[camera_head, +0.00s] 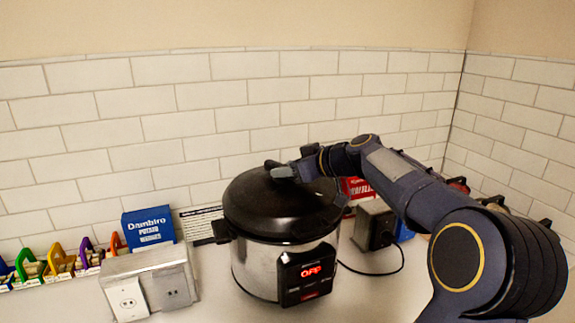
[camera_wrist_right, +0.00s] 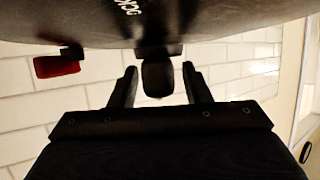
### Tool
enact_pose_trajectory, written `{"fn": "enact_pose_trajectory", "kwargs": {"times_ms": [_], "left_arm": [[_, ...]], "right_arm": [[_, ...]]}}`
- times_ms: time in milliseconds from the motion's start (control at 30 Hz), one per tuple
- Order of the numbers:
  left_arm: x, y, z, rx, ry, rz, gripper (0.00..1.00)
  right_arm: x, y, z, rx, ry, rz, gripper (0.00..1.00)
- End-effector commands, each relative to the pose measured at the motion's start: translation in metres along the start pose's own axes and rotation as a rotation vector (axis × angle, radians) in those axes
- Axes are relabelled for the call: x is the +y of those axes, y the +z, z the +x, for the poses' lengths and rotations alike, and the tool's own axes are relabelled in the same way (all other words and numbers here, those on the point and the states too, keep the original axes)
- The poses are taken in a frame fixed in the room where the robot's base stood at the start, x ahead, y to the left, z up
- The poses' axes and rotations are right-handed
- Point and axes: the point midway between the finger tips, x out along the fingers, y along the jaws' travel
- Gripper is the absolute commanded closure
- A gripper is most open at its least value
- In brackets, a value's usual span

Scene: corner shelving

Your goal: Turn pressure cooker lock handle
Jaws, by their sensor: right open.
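The pressure cooker (camera_head: 262,262) is a steel pot with a black domed lid (camera_head: 285,205) and a front panel (camera_head: 307,273) showing red "OFF" letters. My right gripper (camera_head: 285,172) reaches over the lid's top from the right. In the right wrist view, its two dark fingers are open. A black handle-like knob (camera_wrist_right: 157,78) stands between them, with gaps visible on both sides. In the head view the gripper covers the knob. My left gripper is not in view.
A grey outlet box (camera_head: 150,282) and a blue potato-wedges box (camera_head: 148,228) stand left of the cooker. A small grey box (camera_head: 375,224) with a cable and a red box (camera_head: 357,188) stand right, near my arm. Tiled walls close off the back and right. Counter in front is clear.

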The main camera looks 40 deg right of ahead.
Motion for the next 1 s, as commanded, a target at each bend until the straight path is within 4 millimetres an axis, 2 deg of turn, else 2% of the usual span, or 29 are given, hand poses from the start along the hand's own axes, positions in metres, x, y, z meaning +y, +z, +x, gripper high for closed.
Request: {"fn": "enact_pose_trajectory", "kwargs": {"times_ms": [300,633,1000], "left_arm": [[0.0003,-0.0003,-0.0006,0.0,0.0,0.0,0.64],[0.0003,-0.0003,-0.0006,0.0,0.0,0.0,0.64],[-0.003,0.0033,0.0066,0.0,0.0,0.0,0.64]], "right_arm": [[-0.0003,0.0003,0.0038,0.0,0.0,-0.001,0.58],[-0.0003,0.0002,0.0035,0.0,0.0,0.0,1.0],[0.0012,0.0016,0.0044,0.001,-0.059,-0.025,1.0]]}}
